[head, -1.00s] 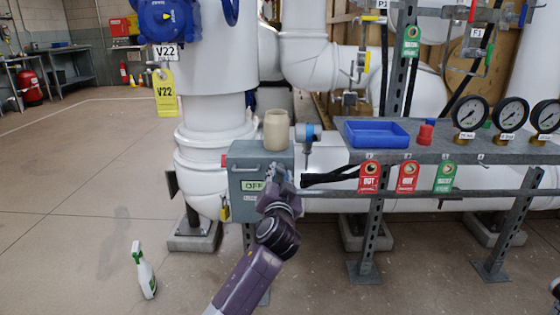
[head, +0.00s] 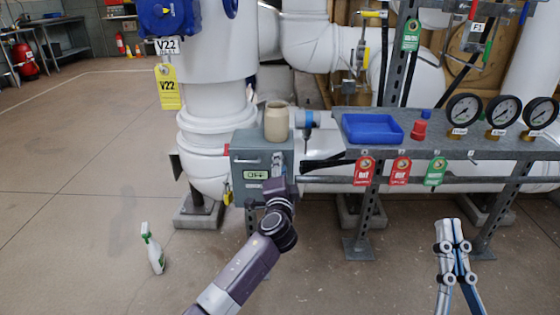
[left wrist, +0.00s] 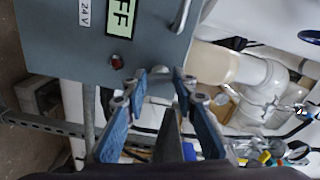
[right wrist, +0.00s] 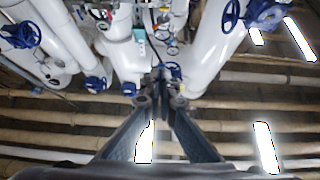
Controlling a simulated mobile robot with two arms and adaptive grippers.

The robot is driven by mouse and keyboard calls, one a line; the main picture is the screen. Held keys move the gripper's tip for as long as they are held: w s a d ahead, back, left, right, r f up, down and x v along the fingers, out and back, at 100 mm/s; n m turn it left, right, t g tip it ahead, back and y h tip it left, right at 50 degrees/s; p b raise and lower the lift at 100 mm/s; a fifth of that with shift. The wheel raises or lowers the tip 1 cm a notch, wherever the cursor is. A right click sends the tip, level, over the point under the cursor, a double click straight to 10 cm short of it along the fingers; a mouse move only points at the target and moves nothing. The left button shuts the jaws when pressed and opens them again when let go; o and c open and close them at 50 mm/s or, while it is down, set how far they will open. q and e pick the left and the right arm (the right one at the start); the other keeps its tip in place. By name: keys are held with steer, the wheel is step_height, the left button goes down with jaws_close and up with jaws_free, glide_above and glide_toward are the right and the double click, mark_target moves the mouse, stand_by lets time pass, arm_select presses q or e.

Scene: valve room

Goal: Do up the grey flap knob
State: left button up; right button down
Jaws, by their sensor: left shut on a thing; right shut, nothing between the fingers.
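My left gripper (head: 279,162) is at the box's front. In the left wrist view its fingertips (left wrist: 160,84) are shut on the small grey flap knob (left wrist: 159,77) at the panel's lower edge. The fingers partly hide the knob, so I cannot tell how far it is turned. My right gripper (head: 452,226) is shut and empty at the lower right, away from the box. It also shows in the right wrist view (right wrist: 161,82).
A beige jar (head: 277,121) stands on top of the box. A grey shelf (head: 455,147) with a blue tray (head: 372,129), red cap (head: 418,131) and gauges (head: 464,109) extends right. A spray bottle (head: 153,249) stands on the open floor at left.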

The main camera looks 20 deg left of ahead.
arm_select(q)
steer(key=m+p, duration=0.2)
steer(key=m, duration=0.1)
steer(key=shift+c, duration=0.2)
arm_select(e)
steer(key=w+f+g+h, duration=0.2)
steer(key=w+f+g, duration=0.2)
steer(key=f, duration=0.9)
steer(key=shift+d+g+h, duration=0.3)
steer(key=shift+g, duration=1.1)
arm_select(q)
steer(key=o, duration=1.2)
steer(key=shift+c, duration=0.2)
steer(key=v, duration=1.2)
